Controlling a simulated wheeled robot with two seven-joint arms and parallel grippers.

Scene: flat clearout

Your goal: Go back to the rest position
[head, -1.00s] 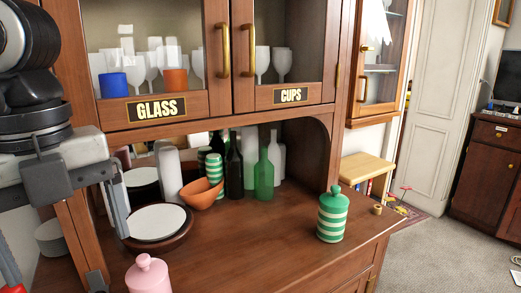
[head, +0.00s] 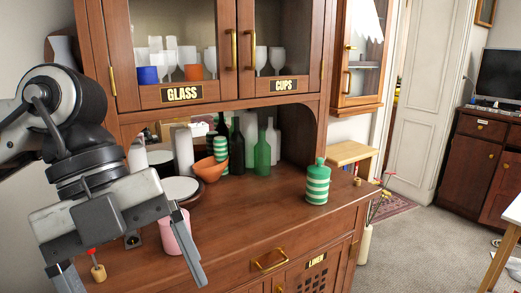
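My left gripper (head: 135,275) is at the lower left of the head view, in front of the cabinet. Its two fingers are wide apart with nothing held between them. A pink jar (head: 180,236) stands on the cabinet's counter behind the right finger and is partly hidden by it. My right gripper is not in view.
The wooden cabinet (head: 240,215) carries a green-striped jar (head: 317,185), an orange bowl (head: 210,170), a white plate (head: 180,189) and green bottles (head: 262,155). Glass doors labelled GLASS and CUPS are above. A white table (head: 512,213) edges in at right. Carpet between is mostly clear.

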